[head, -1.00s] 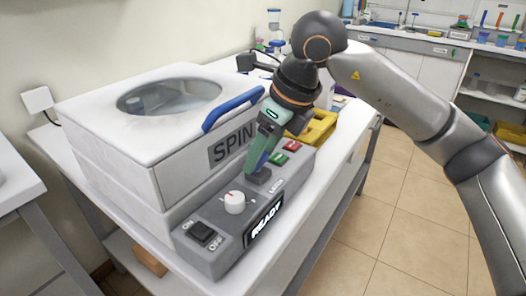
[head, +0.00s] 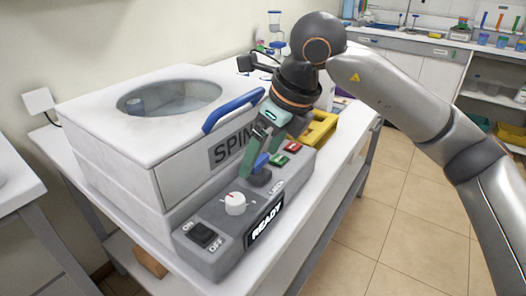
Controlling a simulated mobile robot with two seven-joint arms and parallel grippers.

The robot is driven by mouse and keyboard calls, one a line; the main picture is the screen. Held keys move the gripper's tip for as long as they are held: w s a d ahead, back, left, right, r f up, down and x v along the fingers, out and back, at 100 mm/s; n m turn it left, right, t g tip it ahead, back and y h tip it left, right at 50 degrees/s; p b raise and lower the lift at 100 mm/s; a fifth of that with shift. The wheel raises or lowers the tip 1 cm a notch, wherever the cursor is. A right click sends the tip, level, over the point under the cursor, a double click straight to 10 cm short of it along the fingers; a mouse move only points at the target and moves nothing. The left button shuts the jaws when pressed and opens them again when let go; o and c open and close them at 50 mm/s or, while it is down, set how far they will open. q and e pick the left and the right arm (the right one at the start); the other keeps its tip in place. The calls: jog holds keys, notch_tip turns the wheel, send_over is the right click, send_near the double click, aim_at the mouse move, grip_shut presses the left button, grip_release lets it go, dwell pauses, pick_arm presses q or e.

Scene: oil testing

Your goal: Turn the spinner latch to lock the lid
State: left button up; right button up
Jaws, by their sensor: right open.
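The white spinner (head: 175,190) stands on the bench, its lid (head: 100,125) down, with a round window and a blue handle (head: 232,110). Its grey front panel holds the latch (head: 260,175), a dark base with a blue lever, beside the "LATCH" label. My right gripper (head: 257,165) is open at the latch, its green fingers pointing down around the blue lever. I cannot tell whether they touch it. My left gripper is not in view.
The panel also has a white knob (head: 235,203), a black on/off switch (head: 203,235), a "READY" display (head: 265,222), and green and red buttons (head: 292,147). The floor at right is clear.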

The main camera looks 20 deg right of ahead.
jog(key=shift+r, duration=0.15)
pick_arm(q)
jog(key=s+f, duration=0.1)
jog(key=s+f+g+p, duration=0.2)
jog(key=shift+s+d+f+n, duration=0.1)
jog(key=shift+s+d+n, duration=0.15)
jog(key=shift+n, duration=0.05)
pick_arm(e)
jog(key=v, duration=1.2)
jog(key=shift+s+r, duration=0.1)
